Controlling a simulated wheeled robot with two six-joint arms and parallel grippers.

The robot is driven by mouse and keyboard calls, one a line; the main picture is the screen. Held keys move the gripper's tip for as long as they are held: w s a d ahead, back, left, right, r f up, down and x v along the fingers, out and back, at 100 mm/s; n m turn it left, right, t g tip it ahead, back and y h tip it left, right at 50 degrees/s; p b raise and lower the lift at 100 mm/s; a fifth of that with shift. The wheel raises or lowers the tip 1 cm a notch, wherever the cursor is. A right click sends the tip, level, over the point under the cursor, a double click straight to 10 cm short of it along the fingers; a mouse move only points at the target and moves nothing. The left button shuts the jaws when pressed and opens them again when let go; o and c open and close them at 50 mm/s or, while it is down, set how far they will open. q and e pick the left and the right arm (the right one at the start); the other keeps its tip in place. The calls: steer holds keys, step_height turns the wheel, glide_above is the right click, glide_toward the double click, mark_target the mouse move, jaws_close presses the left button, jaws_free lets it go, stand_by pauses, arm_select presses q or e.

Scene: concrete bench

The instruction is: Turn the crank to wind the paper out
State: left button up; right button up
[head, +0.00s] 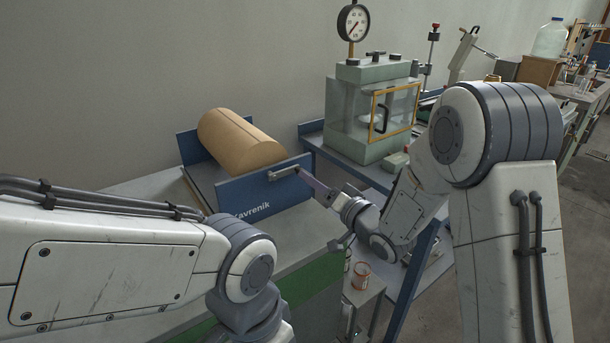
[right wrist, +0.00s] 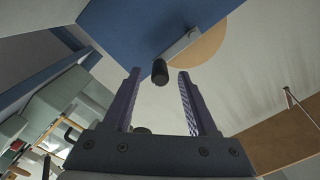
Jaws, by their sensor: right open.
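The brown paper roll (head: 240,142) lies in a blue dispenser (head: 262,196) on the bench. A metal crank (head: 283,173) is on the dispenser's near right side panel. In the right wrist view, the grey crank arm (right wrist: 178,45) ends in a black knob (right wrist: 160,72). My right gripper (head: 306,177) is open at the crank. Its two purple fingers (right wrist: 159,76) stand on either side of the knob in that picture, with gaps on both sides. I cannot tell how deep the knob sits between them. My left arm reaches in from the left; its gripper is out of frame.
A green-grey cabinet (head: 346,113) with a dial gauge (head: 352,23) and a glass door stands on a blue bench right of the dispenser. An orange-rimmed jar (head: 361,275) stands below my right wrist. The grey bench top (head: 140,190) left of the dispenser is clear.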

steer(key=shift+x, duration=2)
jaws_close()
